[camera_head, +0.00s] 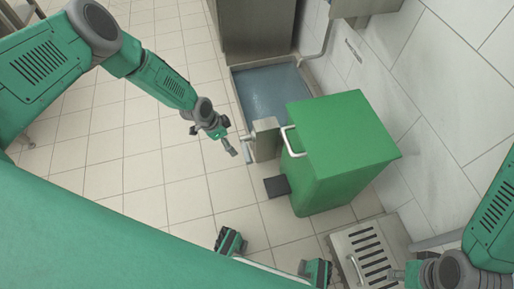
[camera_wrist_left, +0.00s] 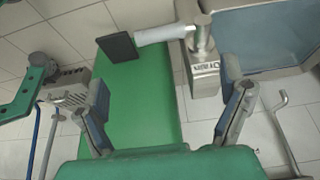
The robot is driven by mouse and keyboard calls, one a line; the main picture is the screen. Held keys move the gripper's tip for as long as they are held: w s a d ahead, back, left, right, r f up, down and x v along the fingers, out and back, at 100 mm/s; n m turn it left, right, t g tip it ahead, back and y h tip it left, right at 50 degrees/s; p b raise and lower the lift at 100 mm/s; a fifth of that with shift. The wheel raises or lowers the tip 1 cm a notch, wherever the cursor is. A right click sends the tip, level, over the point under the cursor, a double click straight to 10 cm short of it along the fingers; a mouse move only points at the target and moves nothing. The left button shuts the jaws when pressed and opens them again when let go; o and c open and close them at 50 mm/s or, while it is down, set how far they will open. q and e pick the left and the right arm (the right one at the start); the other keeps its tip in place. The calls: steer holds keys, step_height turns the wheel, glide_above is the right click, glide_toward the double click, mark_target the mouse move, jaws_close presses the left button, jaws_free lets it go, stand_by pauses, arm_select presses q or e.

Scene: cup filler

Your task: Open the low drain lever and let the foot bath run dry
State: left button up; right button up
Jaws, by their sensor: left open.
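The foot bath (camera_head: 265,92) is a steel basin holding bluish water, at the top middle of the head view. It also shows at the top right of the left wrist view (camera_wrist_left: 270,38). The drain lever (camera_wrist_left: 160,33) has a pale round handle on a metal post above a labelled steel block (camera_wrist_left: 204,78). In the head view the block (camera_head: 265,138) stands at the bath's near end. My left gripper (camera_head: 231,149) is open and empty, apart from the lever and just left of it. Its spread fingers show in the left wrist view (camera_wrist_left: 166,115). My right gripper (camera_head: 398,276) is partly seen at the lower right; its jaws are unclear.
A green bin (camera_head: 340,150) with a white handle and black pedal (camera_head: 277,187) stands close beside the block. A slotted steel unit (camera_head: 365,250) is at the lower right, by the tiled wall. The tiled floor (camera_head: 130,165) to the left is clear.

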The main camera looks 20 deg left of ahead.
mark_target(246, 153)
arm_select(q)
steer(key=b+x, duration=0.6)
steer(key=x, duration=0.7)
steer(key=shift+d+f+b, duration=0.15)
steer(key=shift+f+b, duration=0.15)
steer(key=shift+b, duration=0.15)
steer(key=shift+w+d, duration=0.1)
steer(key=shift+d, duration=0.05)
steer(key=shift+r, duration=0.1)
steer(key=c, duration=1.7)
